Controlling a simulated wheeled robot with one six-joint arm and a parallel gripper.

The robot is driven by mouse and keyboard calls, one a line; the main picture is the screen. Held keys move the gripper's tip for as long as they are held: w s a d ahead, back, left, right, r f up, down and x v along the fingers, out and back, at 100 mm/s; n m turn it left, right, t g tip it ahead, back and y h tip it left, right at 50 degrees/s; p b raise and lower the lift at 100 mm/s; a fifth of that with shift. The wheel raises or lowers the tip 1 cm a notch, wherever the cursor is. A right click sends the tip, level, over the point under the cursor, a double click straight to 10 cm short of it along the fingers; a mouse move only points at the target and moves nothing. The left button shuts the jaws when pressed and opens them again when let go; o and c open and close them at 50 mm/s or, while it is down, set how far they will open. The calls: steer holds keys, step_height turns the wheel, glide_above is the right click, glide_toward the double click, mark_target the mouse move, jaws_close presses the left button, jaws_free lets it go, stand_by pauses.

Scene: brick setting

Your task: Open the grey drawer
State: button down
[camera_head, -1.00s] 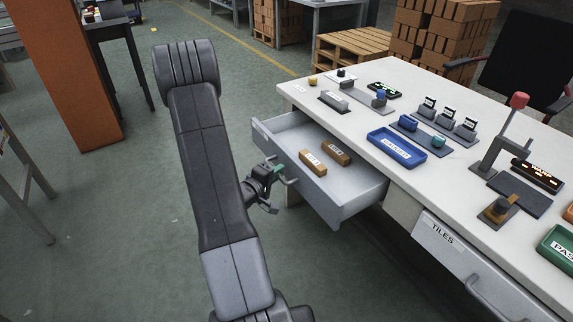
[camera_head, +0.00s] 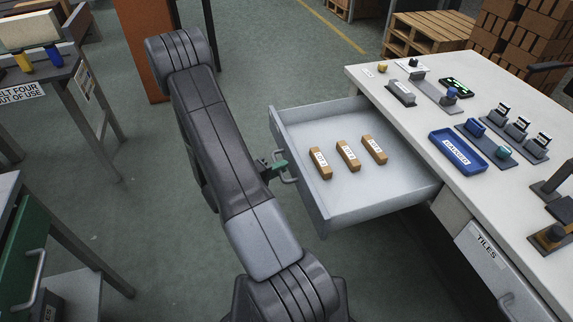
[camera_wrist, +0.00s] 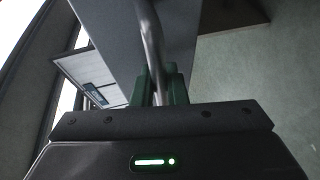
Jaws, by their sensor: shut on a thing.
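The grey drawer (camera_head: 318,213) is pulled far out of the white-topped table in the head view. Its inside shows, with three small labelled brown bricks (camera_head: 348,156) lying on its floor. My gripper (camera_head: 279,167) is at the drawer's front, shut on its metal handle (camera_head: 290,180). In the wrist view the handle (camera_wrist: 151,45) passes between the green fingers of my gripper (camera_wrist: 160,88). My arm hides part of the gripper in the head view.
The table (camera_head: 408,125) carries a blue tray (camera_head: 458,152) and several small fixtures. A closed drawer marked TILES (camera_head: 483,262) is at the right. A green-fronted cabinet (camera_head: 25,255) and a grey stand (camera_head: 40,85) are at the left. Floor is open behind my arm.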

stand_by(0.3)
steer(key=c, duration=1.5)
jaws_free()
steer(key=shift+o, duration=0.2)
steer(key=shift+a, duration=0.1)
steer(key=p+v, duration=0.1)
steer(key=v, duration=1.2)
steer(key=shift+s+a+p, duration=0.25)
steer(key=shift+s+p, duration=0.05)
steer(key=shift+p, duration=0.05)
steer(key=shift+w+d+r, duration=0.1)
steer(key=shift+r, duration=0.05)
steer(key=b+x, duration=0.1)
steer(key=x, duration=1.2)
steer(key=shift+w+d+f+b, duration=0.2)
steer(key=shift+b, duration=0.15)
steer(key=shift+r, duration=0.1)
